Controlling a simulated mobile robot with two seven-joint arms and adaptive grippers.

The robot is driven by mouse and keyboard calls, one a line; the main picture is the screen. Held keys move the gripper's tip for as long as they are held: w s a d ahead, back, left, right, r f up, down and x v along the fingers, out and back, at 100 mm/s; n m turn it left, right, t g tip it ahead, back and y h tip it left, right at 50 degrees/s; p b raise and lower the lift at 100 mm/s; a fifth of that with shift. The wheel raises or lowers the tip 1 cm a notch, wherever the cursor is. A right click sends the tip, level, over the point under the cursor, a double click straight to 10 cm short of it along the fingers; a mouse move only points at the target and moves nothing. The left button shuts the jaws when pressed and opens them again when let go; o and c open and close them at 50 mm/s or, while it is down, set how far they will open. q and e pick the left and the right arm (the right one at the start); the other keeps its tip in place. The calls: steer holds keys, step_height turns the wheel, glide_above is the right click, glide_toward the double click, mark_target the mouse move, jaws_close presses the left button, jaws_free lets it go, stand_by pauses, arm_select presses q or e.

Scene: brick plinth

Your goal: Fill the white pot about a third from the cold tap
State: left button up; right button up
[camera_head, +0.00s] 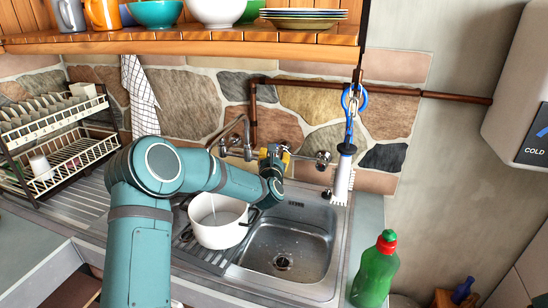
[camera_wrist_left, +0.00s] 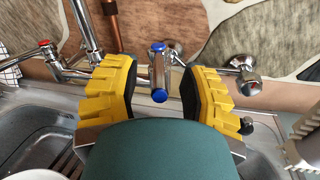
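The white pot (camera_head: 205,232) stands upright under the tap spout (camera_head: 214,147), at the left side of the sink basin (camera_head: 300,232). A thin pale vertical line shows inside it, perhaps running water; the level is unclear. Its rim also shows in the left wrist view (camera_wrist_left: 38,174). My left gripper (camera_head: 273,157) is at the taps behind the sink. In the left wrist view its yellow fingers (camera_wrist_left: 158,76) are open on either side of the blue-marked cold tap handle (camera_wrist_left: 158,70), with gaps visible. The red-marked tap (camera_wrist_left: 45,44) is to the left. My right gripper is not in view.
A dish rack (camera_head: 60,130) stands left on the drainer. A green bottle (camera_head: 375,272) stands at the right counter edge. A white brush (camera_head: 342,180) hangs right of the taps. A shelf of crockery (camera_head: 180,42) runs above. The basin is empty.

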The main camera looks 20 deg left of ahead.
arm_select(q)
steer(key=v, duration=1.2)
stand_by(6.8)
